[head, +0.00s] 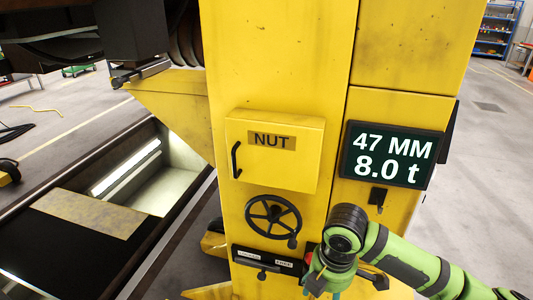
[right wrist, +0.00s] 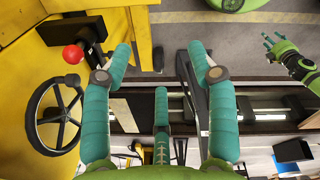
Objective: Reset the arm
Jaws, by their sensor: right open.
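My right arm (head: 400,258) comes in from the lower right in the head view, in front of the yellow column (head: 285,75). Its gripper is only partly seen there, at the bottom edge. In the right wrist view my right gripper (right wrist: 160,65) has its teal fingers spread wide with nothing between them. A black handwheel (right wrist: 57,115) and a red ball knob (right wrist: 72,54) are left of the fingers, apart from them. A green hand (right wrist: 290,55), apparently my left gripper, shows at the right; its finger opening is too small to judge.
The column carries a shut NUT door (head: 275,150), a display (head: 392,155) reading 47 MM and 8.0 t, and a labelled lever panel (head: 265,262). A lit floor pit (head: 165,175) lies left. Dark undercarriage parts (head: 60,30) hang at upper left. Grey floor at right is open.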

